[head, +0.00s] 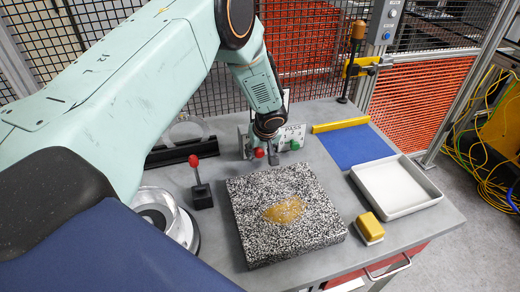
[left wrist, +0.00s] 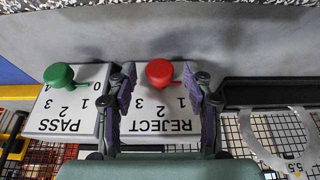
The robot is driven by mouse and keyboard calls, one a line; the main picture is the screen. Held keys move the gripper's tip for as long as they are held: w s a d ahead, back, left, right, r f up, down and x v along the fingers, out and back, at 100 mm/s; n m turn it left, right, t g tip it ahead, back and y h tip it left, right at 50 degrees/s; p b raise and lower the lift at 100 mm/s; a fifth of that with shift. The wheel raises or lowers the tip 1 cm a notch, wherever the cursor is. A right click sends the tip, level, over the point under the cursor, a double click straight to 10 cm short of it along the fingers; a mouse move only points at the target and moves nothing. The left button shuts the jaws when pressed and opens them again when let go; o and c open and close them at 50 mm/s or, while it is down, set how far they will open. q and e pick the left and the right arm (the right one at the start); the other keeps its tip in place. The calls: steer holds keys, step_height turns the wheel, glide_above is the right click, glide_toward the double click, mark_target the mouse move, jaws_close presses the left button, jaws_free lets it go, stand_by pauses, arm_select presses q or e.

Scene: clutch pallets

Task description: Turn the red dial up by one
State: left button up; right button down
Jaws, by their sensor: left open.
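The red dial (left wrist: 159,73) sits on a white plate marked REJECT, upside down in the left wrist view, with 1, 2 and 3 visible below it. A finger hides where a 0 might be, and I cannot tell which number the dial points at. It also shows in the head view (head: 259,153). My left gripper (left wrist: 158,78) is open, one finger on each side of the red dial in the picture; contact cannot be told. In the head view my left gripper (head: 262,150) is at the dial panel. My right gripper is not in view.
A green dial (left wrist: 59,75) on a PASS plate (left wrist: 62,118) is beside the REJECT plate. A speckled block (head: 250,240) stands in front, a red-topped lever (head: 202,190) left. A white tray (head: 395,186), blue mat (head: 350,148) and yellow block (head: 369,226) are right.

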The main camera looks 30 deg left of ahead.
arm_select(q)
steer(key=shift+s+a, duration=0.1)
steer(key=shift+w+d+f, duration=0.1)
steer(key=shift+w+d, duration=0.1)
steer(key=shift+c, duration=0.8)
steer(key=shift+a, duration=0.2)
steer(key=c, duration=0.6)
steer(key=shift+d, duration=0.1)
jaws_close()
